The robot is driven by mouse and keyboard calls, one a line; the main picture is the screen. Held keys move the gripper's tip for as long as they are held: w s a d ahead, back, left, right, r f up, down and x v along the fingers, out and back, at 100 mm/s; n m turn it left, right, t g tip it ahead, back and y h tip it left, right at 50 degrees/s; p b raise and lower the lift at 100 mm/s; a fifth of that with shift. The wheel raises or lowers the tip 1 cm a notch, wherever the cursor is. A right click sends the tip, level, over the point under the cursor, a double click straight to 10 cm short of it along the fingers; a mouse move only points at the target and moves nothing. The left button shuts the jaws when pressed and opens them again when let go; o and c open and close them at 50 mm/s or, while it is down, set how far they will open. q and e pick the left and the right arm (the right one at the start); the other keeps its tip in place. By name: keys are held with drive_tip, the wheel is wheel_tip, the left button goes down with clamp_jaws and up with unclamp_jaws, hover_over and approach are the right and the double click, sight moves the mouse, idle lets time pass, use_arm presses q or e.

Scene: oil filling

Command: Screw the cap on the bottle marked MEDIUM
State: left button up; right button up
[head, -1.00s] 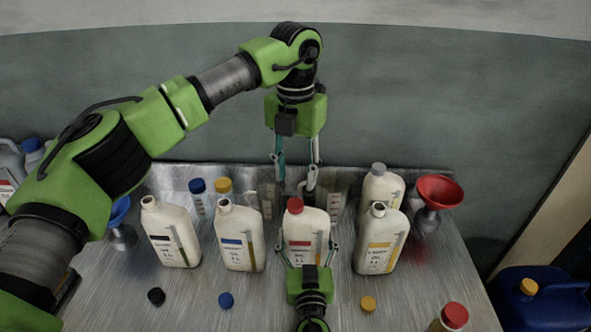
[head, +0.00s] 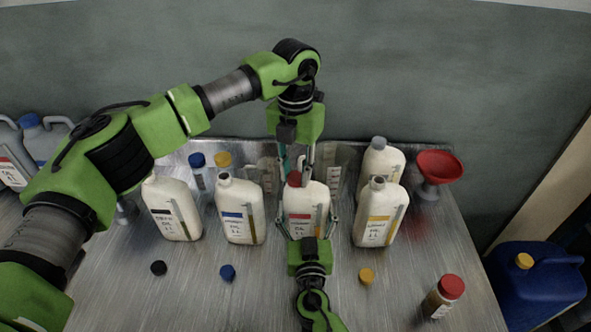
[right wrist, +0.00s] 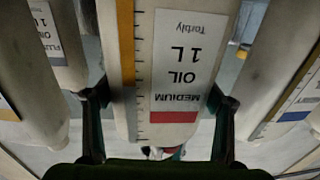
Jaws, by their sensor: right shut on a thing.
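The bottle marked MEDIUM (right wrist: 172,75) is cream with a red label band, and it appears upside down in the right wrist view. In the head view this bottle (head: 305,214) stands upright on the metal table with a red cap (head: 295,179) at its neck. I cannot tell how tightly the cap sits. My right gripper (head: 307,222) is shut on the bottle's sides from the front. My left gripper (head: 297,172) points down at the cap from above and behind. Its fingertips are partly hidden, so I cannot tell whether they touch the cap.
Other bottles stand close on both sides: a blue-labelled one (head: 240,212) to the left and a yellow-labelled one (head: 379,215) to the right. Loose black (head: 158,268), blue (head: 227,272) and yellow (head: 366,276) caps lie in front. A red funnel (head: 438,168) stands at the right.

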use_arm(q)
clamp_jaws()
drive_tip(key=o, duration=0.8)
unclamp_jaws()
wheel_tip(320, 180, up, 12)
use_arm(e)
drive_tip(key=o, duration=2.3)
